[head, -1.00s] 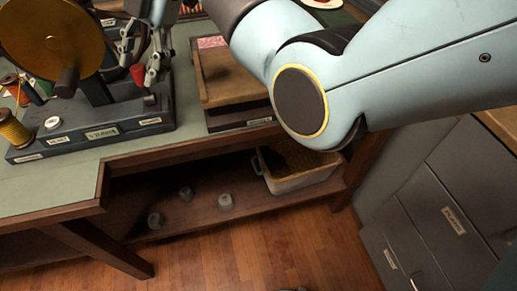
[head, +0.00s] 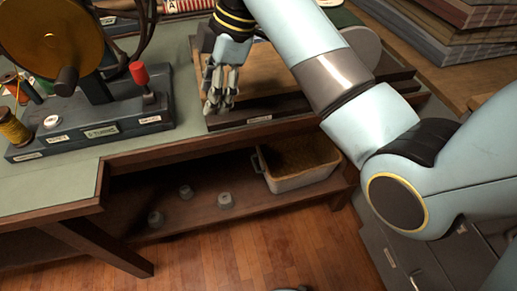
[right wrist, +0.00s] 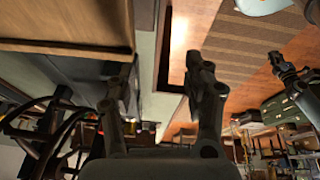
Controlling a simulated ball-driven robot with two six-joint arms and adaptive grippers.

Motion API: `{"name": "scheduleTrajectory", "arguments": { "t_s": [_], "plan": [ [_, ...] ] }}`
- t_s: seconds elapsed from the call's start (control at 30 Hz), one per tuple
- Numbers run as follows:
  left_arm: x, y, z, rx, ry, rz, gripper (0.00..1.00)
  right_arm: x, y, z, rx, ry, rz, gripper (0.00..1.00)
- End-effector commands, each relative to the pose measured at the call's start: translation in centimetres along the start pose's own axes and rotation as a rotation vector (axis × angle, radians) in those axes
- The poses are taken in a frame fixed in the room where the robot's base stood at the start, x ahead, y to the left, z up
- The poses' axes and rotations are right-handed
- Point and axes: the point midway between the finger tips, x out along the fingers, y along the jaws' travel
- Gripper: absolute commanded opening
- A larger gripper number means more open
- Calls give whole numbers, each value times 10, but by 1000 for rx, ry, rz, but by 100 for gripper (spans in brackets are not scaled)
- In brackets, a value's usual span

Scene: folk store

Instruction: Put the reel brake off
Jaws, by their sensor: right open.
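The reel stand has a big brass reel disc (head: 48,38) and a dark blue base (head: 92,128) with small labels. A lever with a red knob (head: 138,73) stands up at the right end of the base; I take it for the reel brake. Its small label is too blurred to read. My right gripper (head: 218,103) hangs over the wooden tray to the right of the lever, clearly apart from it. It is open and empty; its two spread fingers also show in the right wrist view (right wrist: 160,88).
Thread spools (head: 12,127) stand left of the base. A wooden tray (head: 270,82) lies on the table to the right. Below, a shelf holds a bin (head: 298,176) and small grey weights. Grey drawers stand at right.

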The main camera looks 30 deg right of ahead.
Motion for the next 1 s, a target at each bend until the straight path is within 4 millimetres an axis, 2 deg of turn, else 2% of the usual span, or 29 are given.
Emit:
{"name": "scheduleTrajectory", "arguments": {
  "t_s": [0.2,0.4,0.7,1.0],
  "plan": [
    [1,0,0,0,0,0,0,18,-32,34,217,-55,37,52],
    [3,0,0,0,0,0,0,43,-54,62,396,-93,69,52],
    [7,0,1,0,-1,0,0,90,-70,95,555,-125,93,52],
    [8,1,1,0,-1,0,0,110,-78,108,610,-137,101,52]
  ]
}}
